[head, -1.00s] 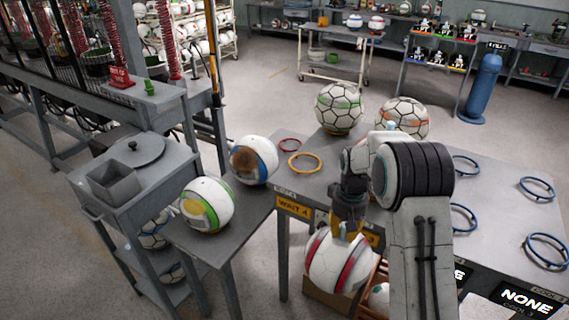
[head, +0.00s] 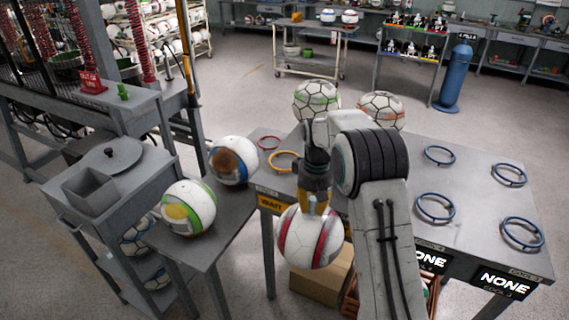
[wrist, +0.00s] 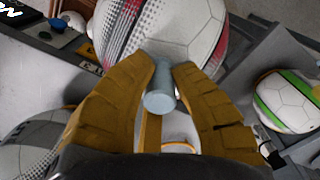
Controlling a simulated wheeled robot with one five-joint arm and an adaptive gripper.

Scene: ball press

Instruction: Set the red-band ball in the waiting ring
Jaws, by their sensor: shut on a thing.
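The red-band ball (head: 308,238) is white with red bands and hangs below my gripper (head: 318,203), in front of the table's near edge. In the wrist view my yellow fingers (wrist: 163,75) are closed on a small grey-blue stem (wrist: 160,92) against the red-band ball (wrist: 170,30). The yellow ring (head: 283,161) lies on the table's left end above the WAIT sign (head: 270,203), apart from the ball. Which ring is the waiting ring is not certain, but the yellow one is nearest the sign.
A green-band ball (head: 188,207) and a blue-and-orange ball (head: 234,160) sit on the side bench at left. Two patterned balls (head: 316,98) (head: 381,108) stand at the table's back. Several blue rings (head: 435,208) lie empty at right. A cardboard box (head: 318,284) stands below the ball.

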